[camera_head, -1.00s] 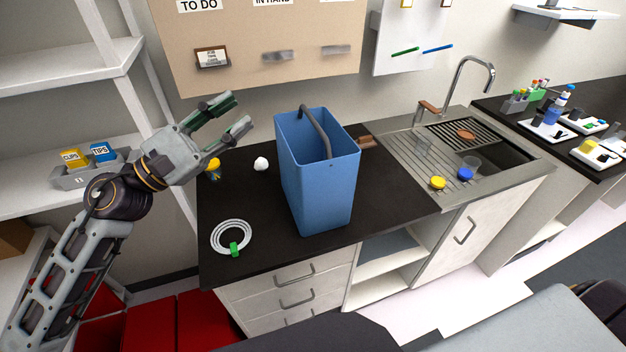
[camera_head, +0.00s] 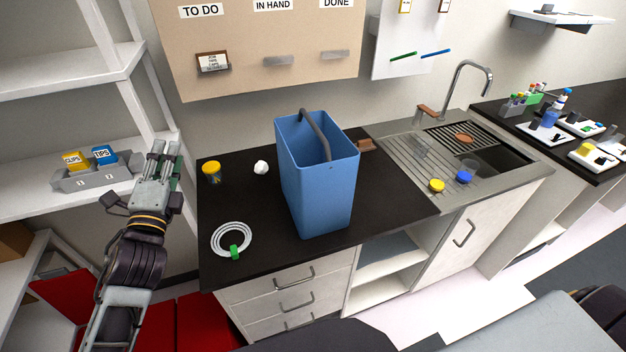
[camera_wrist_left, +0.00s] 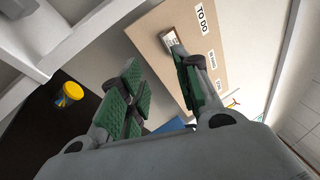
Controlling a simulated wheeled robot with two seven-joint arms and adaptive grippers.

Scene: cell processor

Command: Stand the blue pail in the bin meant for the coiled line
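The blue pail (camera_head: 318,195), tall and square with a dark arched handle (camera_head: 313,130), stands upright on the black counter. A small blue patch, probably the pail, shows behind the fingers in the left wrist view (camera_wrist_left: 172,126). The coiled white line (camera_head: 218,236) with a green clip lies on the counter left of the pail. Red surfaces (camera_head: 205,322), possibly bins, are on the floor at lower left; their insides are not clear. My left gripper (camera_head: 166,152) is open and empty, left of the counter and well apart from the pail. My right gripper is out of view.
A yellow-lidded jar (camera_head: 211,173) and a crumpled white ball (camera_head: 261,167) stand on the counter behind the coil. Shelves with a grey labelled box (camera_head: 92,180) are close to my left arm. A sink (camera_head: 480,160) is at right; a board (camera_head: 250,50) hangs behind.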

